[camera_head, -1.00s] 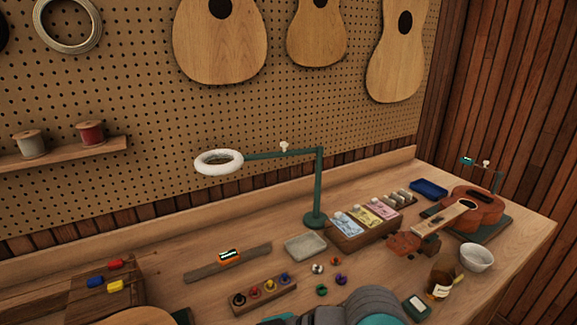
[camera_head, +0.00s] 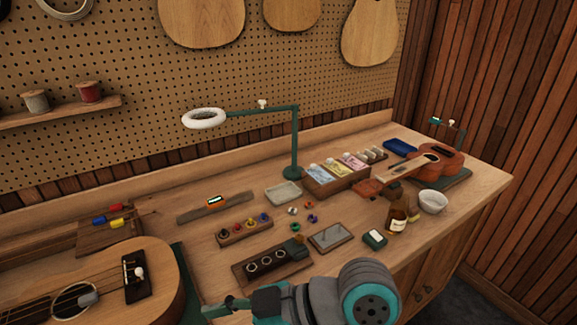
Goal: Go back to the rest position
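My arm rises from the bottom edge, with a grey and teal wrist joint low in the middle. My gripper (camera_head: 235,306) seems to be the dark and teal end left of that joint, partly cut off by the bottom edge. It lies in front of the bench items, and its fingertips do not show clearly enough to tell open from shut. I see nothing clearly held in it.
The wooden bench (camera_head: 225,278) carries a large ukulele body (camera_head: 160,265) at left, a slotted dark block (camera_head: 262,265), a framed plate (camera_head: 331,236), a brown bottle (camera_head: 397,217), a white bowl (camera_head: 433,201) and a ukulele (camera_head: 440,160). A green-armed lamp (camera_head: 294,140) stands at the back.

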